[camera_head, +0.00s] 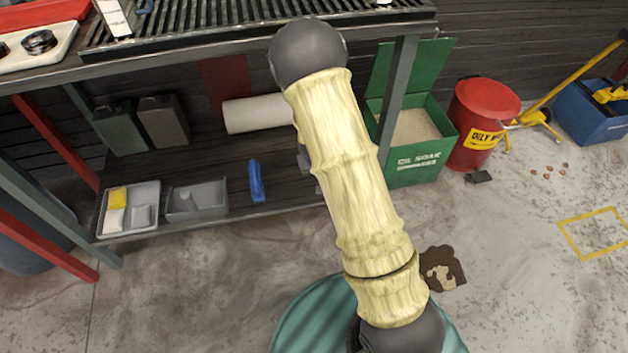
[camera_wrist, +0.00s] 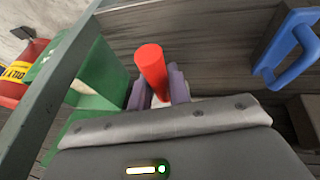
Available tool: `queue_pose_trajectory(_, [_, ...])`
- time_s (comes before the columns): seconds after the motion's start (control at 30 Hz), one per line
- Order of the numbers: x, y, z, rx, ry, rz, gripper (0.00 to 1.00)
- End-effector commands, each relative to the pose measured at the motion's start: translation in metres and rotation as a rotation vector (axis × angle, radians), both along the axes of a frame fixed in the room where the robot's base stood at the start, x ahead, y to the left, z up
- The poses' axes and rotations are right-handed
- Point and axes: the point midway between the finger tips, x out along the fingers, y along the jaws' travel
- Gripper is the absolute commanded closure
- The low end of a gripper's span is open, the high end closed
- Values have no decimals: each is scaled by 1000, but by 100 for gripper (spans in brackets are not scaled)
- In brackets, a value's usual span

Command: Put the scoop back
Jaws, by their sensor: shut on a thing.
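My gripper (camera_wrist: 158,90) is in the wrist view, its two purple fingers shut on the red handle of the scoop (camera_wrist: 150,62). The handle sticks out from between the fingers. The rest of the scoop is mostly hidden behind the gripper body. In the head view my arm hides the gripper and the scoop. The green bin (camera_head: 408,172) marked oil soak stands on the floor right of the bench leg, its lid up and pale granules inside. Part of a green bin (camera_wrist: 104,66) shows left of the gripper in the wrist view.
The bench's lower shelf (camera_head: 240,222) holds grey trays (camera_head: 190,212), a blue handled tool (camera_head: 256,180), a white roll (camera_head: 257,112) and dark cans. A red waste can (camera_head: 478,125) stands beside the bin. A dark spill (camera_head: 458,270) with granules lies on the floor.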

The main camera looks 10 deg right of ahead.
Motion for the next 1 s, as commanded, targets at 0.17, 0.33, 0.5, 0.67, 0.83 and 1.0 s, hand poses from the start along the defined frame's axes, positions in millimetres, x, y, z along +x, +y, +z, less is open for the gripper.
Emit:
queue_pose_trajectory(0.17, [2, -3, -12, 0, -2, -2, 100])
queue_pose_trajectory(0.33, [2, -5, -10, 0, -2, -6, 100])
queue_pose_trajectory(0.5, [1, -6, -15, 0, -1, -7, 100])
queue_pose_trajectory(0.67, [1, -5, -41, 0, 0, -6, 100])
queue_pose_trajectory(0.83, [1, -4, -69, 1, -1, -4, 100])
queue_pose_trajectory(1.0, [2, -3, -74, 0, -3, -2, 100])
